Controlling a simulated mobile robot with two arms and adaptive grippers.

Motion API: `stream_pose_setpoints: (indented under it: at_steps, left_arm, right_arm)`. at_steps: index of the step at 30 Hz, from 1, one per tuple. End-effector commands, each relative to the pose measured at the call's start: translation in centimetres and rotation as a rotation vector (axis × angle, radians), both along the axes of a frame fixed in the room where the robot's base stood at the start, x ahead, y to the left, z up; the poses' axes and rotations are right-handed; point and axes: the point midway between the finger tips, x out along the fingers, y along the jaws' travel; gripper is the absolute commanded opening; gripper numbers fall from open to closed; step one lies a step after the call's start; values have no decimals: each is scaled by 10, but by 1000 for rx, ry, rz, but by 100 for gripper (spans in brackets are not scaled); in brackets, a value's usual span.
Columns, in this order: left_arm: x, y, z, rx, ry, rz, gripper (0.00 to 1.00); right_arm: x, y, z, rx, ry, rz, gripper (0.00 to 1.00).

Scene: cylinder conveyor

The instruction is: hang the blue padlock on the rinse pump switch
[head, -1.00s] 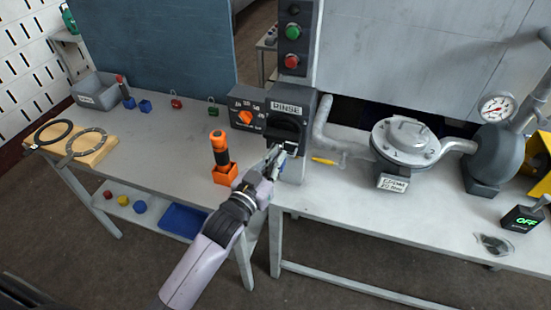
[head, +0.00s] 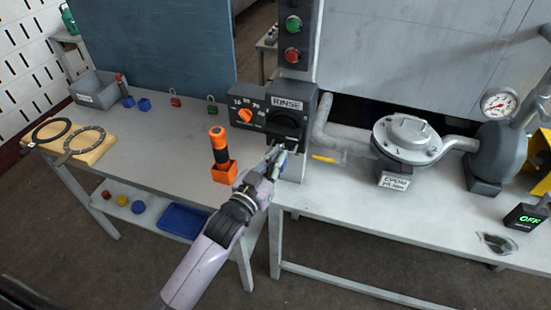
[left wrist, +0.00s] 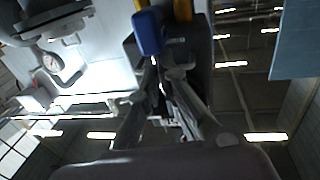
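The rinse pump switch is a dark box labelled RINSE with a black rotary handle (head: 287,125) in the head view. My left gripper (head: 277,155) is just below and in front of this handle. The blue padlock (left wrist: 148,32) shows in the left wrist view just beyond the fingertips, in front of the dark switch box. In the head view only a little blue shows by the fingers. In the left wrist view the fingers (left wrist: 154,88) stand apart and do not grip the blue body. Whether its shackle passes through the handle is hidden. My right gripper is out of view.
An orange-and-black tool stands in an orange holder (head: 224,172) left of my left gripper. A red padlock (head: 175,100) and a green padlock (head: 212,109) are farther back. A grey pump housing (head: 408,138) stands to the right. The middle of the left table is bare.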

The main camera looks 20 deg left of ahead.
Motion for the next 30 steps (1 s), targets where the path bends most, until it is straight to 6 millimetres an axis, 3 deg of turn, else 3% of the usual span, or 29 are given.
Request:
stream_pose_setpoints:
  at_steps: [1, 6, 7, 17, 30]
  left_arm:
    - [1, 1, -14, 3, 32, 5, 0]
    - [0, 1, -15, 3, 34, 4, 0]
    - [0, 1, -15, 3, 34, 4, 6]
    - [-1, 1, -16, 3, 36, 4, 28]
    - [-6, 2, -18, 4, 39, 4, 28]
  right_arm:
    - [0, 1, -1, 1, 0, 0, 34]
    - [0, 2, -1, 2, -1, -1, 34]
    - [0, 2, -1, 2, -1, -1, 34]
    - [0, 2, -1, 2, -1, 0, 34]
    - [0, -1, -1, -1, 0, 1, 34]
